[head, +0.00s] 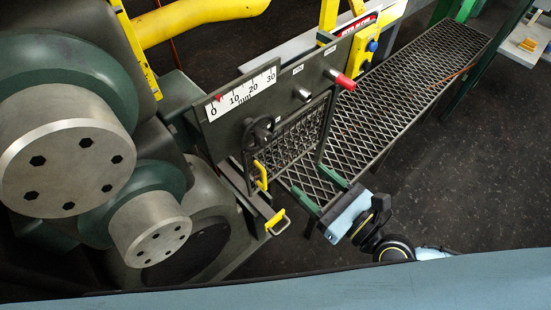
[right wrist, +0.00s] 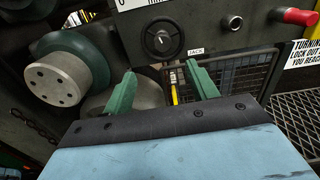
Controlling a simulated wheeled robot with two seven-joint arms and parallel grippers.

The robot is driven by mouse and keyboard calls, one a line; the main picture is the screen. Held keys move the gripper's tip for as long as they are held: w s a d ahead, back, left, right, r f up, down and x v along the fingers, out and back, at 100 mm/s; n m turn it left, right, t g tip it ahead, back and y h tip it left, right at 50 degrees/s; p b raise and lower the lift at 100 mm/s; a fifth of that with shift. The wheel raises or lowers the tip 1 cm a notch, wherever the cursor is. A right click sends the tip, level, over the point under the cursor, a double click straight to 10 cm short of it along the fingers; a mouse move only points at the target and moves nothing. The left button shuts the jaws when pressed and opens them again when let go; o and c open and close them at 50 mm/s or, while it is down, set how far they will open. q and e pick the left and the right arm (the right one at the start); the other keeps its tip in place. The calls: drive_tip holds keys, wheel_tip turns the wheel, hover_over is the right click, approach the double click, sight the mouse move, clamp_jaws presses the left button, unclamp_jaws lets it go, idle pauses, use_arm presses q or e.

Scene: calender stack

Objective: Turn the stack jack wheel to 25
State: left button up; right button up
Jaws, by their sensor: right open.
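The stack jack wheel (head: 260,131) is a small black handwheel on the dark panel, under the white mm scale (head: 240,93). The scale reads 0, 10, 20, 30, with a red pointer near 0. In the right wrist view the wheel (right wrist: 163,39) stands ahead, just above and between the fingertips, with a "JACK" label beside it. My right gripper (head: 318,194) has green fingers spread apart, empty, to the lower right of the wheel and apart from it. In the right wrist view the open fingers (right wrist: 161,80) point towards the panel. My left gripper is not in view.
The panel also carries a silver button (head: 305,94) and a red knob (head: 342,80). Yellow handles (head: 277,222) stick out below the wheel. Large steel rollers (head: 68,155) fill the left. A mesh walkway (head: 390,105) runs to the right, with open dark floor beyond.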

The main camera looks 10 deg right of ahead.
drive_tip(key=w, duration=0.2)
drive_tip(key=p, duration=0.2)
approach(267, 140)
drive_tip(key=x, duration=0.2)
drive_tip(key=p+x, duration=0.1)
drive_tip(key=x, duration=0.4)
drive_tip(key=shift+w+a+r, duration=0.15)
drive_tip(key=shift+w+a, duration=0.45)
drive_tip(key=shift+w, duration=0.05)
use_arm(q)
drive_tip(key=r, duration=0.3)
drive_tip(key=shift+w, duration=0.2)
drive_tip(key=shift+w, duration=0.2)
use_arm(e)
drive_tip(key=c, duration=1)
